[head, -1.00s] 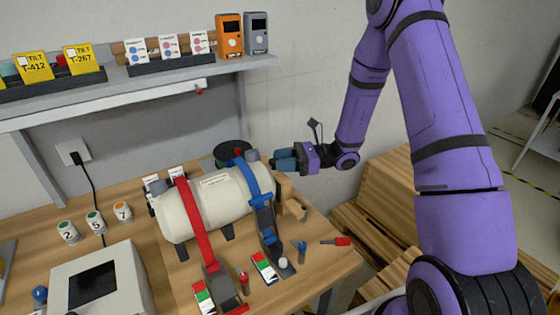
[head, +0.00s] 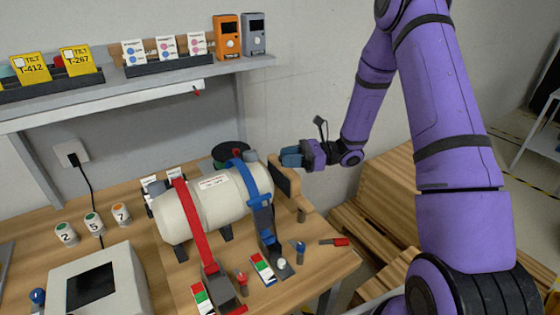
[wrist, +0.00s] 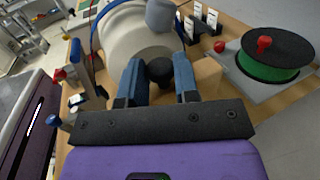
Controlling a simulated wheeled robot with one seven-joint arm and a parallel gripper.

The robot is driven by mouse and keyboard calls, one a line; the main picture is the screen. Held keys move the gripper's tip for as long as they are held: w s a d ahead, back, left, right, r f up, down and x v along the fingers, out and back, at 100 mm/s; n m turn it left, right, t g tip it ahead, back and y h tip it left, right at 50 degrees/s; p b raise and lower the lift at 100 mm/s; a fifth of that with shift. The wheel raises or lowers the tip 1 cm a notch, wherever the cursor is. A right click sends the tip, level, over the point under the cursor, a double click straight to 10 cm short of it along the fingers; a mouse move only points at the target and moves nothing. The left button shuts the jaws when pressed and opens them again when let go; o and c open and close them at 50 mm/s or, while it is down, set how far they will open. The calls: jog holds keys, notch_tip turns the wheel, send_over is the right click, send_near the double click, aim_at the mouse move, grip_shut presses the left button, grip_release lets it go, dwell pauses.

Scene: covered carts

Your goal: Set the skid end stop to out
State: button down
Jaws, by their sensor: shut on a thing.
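The skid end stop (head: 286,181) is a wooden board with a dark face, upright at the right end of the white cylinder (head: 212,207) on the table. My gripper (head: 290,157) is at the board's upper end, beside the cylinder's right end. In the wrist view, a black round knob (wrist: 160,71) sits between the two blue fingers of my gripper (wrist: 158,80), and pale wood (wrist: 207,76) shows just right of it. My gripper is shut on the knob. The fingers hide part of it, and I cannot tell how it joins the board.
A red strap (head: 193,222) and a blue strap (head: 262,188) cross the cylinder. A green spool (wrist: 265,58) lies behind. Small tools, including a red-handled one (head: 336,241), lie near the table's right edge.

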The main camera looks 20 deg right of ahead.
jog(key=shift+w+d, duration=0.15)
jog(key=shift+d, duration=0.6)
jog(key=c, duration=1.2)
grip_release()
jog(key=shift+o, duration=0.2)
jog(key=shift+d, duration=0.15)
jog(key=s+d, duration=0.2)
jog(key=d, duration=0.8)
jog(key=shift+d, duration=0.2)
